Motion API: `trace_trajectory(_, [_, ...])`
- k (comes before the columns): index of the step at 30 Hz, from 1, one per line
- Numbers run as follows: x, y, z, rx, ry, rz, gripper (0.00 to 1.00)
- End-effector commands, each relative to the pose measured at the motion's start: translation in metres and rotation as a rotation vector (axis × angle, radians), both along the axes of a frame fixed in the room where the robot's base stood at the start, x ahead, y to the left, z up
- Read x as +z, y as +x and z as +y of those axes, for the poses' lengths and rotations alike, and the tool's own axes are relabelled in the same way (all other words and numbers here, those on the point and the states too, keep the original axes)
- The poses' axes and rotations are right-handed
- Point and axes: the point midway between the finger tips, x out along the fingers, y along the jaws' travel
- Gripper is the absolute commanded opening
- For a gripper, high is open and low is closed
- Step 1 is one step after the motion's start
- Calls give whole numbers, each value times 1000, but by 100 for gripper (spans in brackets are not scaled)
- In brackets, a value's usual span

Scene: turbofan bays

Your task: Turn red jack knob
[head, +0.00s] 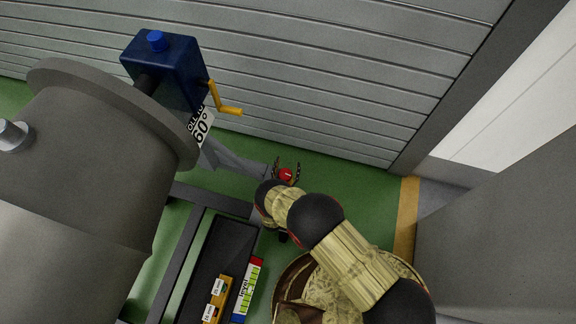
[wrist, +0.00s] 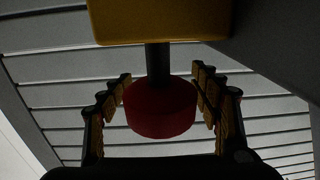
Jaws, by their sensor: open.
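The red jack knob (head: 286,174) shows small in the head view, beyond the end of my arm. In the wrist view the red knob (wrist: 161,108) is a round cylinder on a dark shaft (wrist: 158,65) below a yellow block (wrist: 158,20). My gripper (wrist: 163,100) is open, with one finger on each side of the knob. A narrow gap seems to show on both sides, though contact at the right is hard to tell. In the head view my gripper (head: 287,170) is partly hidden by my arm.
A large grey cylinder (head: 80,170) fills the left. A dark tray (head: 222,255) with boxes lies on the frame below. Green floor (head: 345,190) is clear to the right, before the slatted shutter (head: 330,80).

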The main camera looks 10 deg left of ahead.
Motion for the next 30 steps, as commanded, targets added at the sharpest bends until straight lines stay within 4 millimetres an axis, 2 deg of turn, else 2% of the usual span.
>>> trace_trajectory(5, [0,-5,1,2,0,0,63])
trace_trajectory(8, [0,-17,3,4,0,0,63])
trace_trajectory(18, [0,-85,5,5,-2,1,63])
trace_trajectory(21, [0,-100,5,4,-1,0,63])
trace_trajectory(30, [0,-120,5,1,0,0,63])
